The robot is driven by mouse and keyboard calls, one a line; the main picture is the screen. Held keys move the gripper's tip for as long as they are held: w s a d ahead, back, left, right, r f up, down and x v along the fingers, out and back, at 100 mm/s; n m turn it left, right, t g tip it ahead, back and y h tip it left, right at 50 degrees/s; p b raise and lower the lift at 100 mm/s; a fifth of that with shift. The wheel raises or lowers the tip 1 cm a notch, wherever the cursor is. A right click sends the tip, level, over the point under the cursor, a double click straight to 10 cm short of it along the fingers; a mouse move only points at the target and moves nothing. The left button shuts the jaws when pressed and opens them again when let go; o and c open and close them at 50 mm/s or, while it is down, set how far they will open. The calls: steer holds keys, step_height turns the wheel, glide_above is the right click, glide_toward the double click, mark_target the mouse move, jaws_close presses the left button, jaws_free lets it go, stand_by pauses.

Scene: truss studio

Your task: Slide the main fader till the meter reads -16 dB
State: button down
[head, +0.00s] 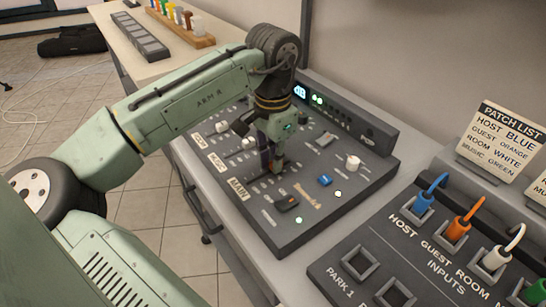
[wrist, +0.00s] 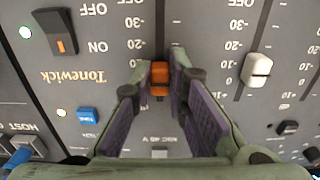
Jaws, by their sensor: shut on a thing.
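The main fader's orange cap (wrist: 160,78) is in the wrist view, between the fingertips of my gripper (wrist: 161,80). My gripper is shut on it. Its slot runs up beyond the cap, beside upside-down marks from OFF through -30 and -20; the cap lies past the -20 mark, on the side toward 0. In the head view my gripper (head: 274,166) reaches down to the mixing console (head: 228,160) beside the MAIN label (head: 237,188) and hides the cap. The small lit meter display (head: 300,91) is at the console's back; its reading is too small to make out.
A white-capped fader (wrist: 257,69) is right of my gripper in the wrist view. A black switch with an orange mark (wrist: 57,34) and a blue button (wrist: 87,116) are at left. In the head view, a patch panel (head: 345,262) with coloured plugs stands at right.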

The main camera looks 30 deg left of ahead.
steer(key=shift+w+d+r+p, duration=0.15)
steer(key=shift+w+d+p, duration=0.15)
steer(key=shift+w, duration=0.2)
steer(key=shift+w+d+p, duration=0.15)
steer(key=shift+w+p, duration=0.15)
steer(key=shift+w, duration=0.4)
steer(key=c, duration=1.6)
jaws_free()
steer(key=shift+o, duration=0.2)
step_height(320, 180, up, 12)
